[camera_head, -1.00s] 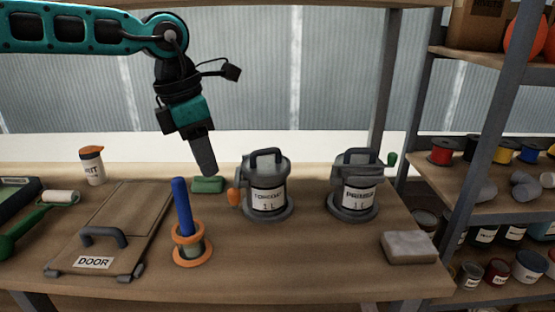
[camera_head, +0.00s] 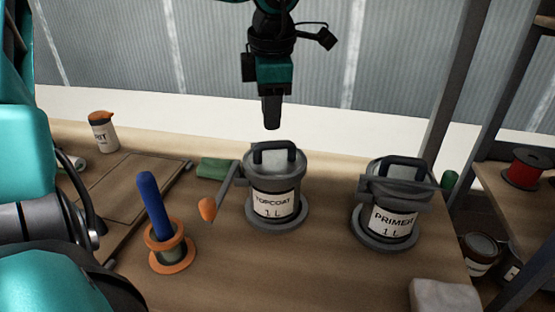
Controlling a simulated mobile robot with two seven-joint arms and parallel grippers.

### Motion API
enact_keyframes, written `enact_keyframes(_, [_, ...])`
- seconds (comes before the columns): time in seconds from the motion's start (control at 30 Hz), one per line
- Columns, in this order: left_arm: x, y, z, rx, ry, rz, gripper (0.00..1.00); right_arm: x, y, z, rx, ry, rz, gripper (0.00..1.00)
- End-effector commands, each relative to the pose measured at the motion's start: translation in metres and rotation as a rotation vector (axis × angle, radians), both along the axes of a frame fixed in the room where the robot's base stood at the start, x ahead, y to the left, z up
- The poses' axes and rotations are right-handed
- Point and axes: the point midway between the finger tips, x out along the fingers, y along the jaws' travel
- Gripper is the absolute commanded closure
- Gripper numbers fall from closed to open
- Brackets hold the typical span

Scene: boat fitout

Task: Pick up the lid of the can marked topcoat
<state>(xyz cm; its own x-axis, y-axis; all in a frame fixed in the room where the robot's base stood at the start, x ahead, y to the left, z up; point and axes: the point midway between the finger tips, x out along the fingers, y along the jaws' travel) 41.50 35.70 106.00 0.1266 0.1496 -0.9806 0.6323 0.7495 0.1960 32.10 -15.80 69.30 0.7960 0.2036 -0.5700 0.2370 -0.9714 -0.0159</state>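The grey can marked TOPCOAT (camera_head: 274,207) stands on the wooden bench near the middle of the camera_head view, in a round grey base. Its pale lid (camera_head: 262,163) sits on top with a dark arched handle (camera_head: 274,150). A lever with an orange knob (camera_head: 207,208) sticks out at the can's left. My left gripper (camera_head: 271,127) points down just above and behind the lid handle, apart from it. I see its fingers edge-on, so its opening cannot be told. My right gripper is not in view.
A similar can marked PRIMER (camera_head: 395,222) stands to the right. A blue-handled tool in an orange-rimmed holder (camera_head: 172,254) stands front left. A green block (camera_head: 213,168) lies behind the lever. A pale block (camera_head: 444,296) lies front right.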

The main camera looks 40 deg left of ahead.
Motion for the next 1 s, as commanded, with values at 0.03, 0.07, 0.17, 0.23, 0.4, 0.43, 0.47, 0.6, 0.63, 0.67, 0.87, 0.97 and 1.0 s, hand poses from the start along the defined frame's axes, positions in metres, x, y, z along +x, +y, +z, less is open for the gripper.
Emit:
enact_keyframes(0.03, [0.0,0.001,-0.011,-0.002,0.004,0.0,0.72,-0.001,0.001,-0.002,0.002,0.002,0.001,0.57])
enact_keyframes(0.07, [0.001,0.002,-0.015,-0.001,0.003,0.0,0.72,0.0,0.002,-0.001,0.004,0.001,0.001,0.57])
enact_keyframes(0.17, [0.003,0.004,-0.026,-0.001,0.002,0.0,0.72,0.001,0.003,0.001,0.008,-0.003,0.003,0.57])
enact_keyframes(0.23, [0.003,0.004,-0.03,-0.001,0.002,0.0,0.72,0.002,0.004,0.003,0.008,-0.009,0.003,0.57])
enact_keyframes(0.4, [0.005,0.005,-0.047,-0.003,0.005,0.0,0.72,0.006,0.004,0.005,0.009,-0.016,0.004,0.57])
enact_keyframes(0.43, [0.005,0.005,-0.052,-0.001,0.005,0.001,0.72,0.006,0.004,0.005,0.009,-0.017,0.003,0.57])
enact_keyframes(0.47, [0.006,0.006,-0.057,-0.002,0.005,-0.001,0.72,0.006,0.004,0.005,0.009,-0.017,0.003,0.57])
enact_keyframes(0.6, [0.009,0.008,-0.076,-0.002,0.003,0.001,0.72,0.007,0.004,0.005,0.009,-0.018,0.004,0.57])
enact_keyframes(0.63, [0.009,0.008,-0.078,-0.001,0.002,0.001,0.72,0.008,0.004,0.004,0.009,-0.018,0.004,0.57])
enact_keyframes(0.67, [0.009,0.009,-0.08,-0.001,0.002,0.001,0.72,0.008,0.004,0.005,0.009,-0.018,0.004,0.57])
enact_keyframes(0.87, [0.01,0.009,-0.083,-0.001,-0.001,0.001,0.72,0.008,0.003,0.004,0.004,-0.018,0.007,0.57])
enact_keyframes(0.97, [0.01,0.009,-0.083,-0.001,-0.001,0.001,0.74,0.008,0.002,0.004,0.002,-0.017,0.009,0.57])
enact_keyframes(1.0, [0.01,0.009,-0.083,-0.001,-0.001,0.001,0.78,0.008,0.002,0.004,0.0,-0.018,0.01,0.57])
